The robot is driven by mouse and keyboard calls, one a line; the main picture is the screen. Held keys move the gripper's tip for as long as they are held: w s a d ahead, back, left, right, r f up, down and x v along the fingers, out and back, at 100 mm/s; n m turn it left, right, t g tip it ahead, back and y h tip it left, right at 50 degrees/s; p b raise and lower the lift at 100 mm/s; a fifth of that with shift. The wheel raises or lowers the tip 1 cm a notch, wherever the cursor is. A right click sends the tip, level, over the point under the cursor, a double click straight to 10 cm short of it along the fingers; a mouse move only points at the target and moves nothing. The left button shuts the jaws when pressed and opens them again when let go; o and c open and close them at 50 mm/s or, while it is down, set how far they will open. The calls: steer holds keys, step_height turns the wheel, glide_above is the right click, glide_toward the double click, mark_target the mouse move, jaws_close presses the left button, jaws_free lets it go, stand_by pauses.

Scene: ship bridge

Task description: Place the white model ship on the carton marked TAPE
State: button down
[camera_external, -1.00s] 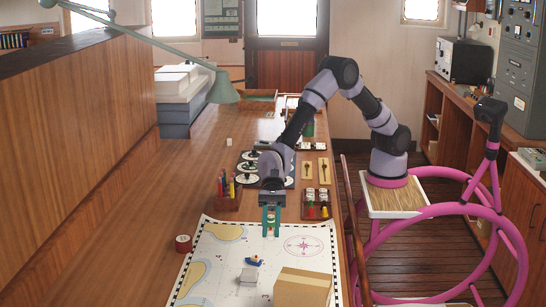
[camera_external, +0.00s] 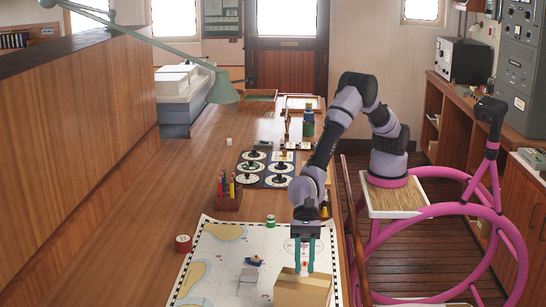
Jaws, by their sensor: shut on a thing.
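My gripper (camera_external: 305,262) points down over the brown carton (camera_external: 300,291) at the front right of the chart. It is shut on a small white and red thing (camera_external: 304,267), which looks like the white model ship, mostly hidden between the fingers. The held thing is at or just above the carton's top; I cannot tell whether it touches. The carton is closed and its marking cannot be read in this view.
A small blue and red boat (camera_external: 254,261) and a pale grey block (camera_external: 248,275) lie on the chart (camera_external: 215,262) left of the carton. A green-banded reel (camera_external: 270,220), a red reel (camera_external: 183,243) and a pencil box (camera_external: 228,199) stand farther back.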

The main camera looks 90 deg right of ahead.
mark_target(304, 272)
steer(key=shift+f, duration=1.5)
steer(key=shift+f, duration=0.15)
steer(key=c, duration=0.7)
jaws_free()
steer(key=shift+d+r, duration=0.15)
steer(key=shift+r, duration=0.1)
steer(key=v, duration=1.1)
steer(key=shift+d+r, duration=0.1)
steer(key=shift+d, duration=0.25)
steer(key=shift+w+r, duration=0.1)
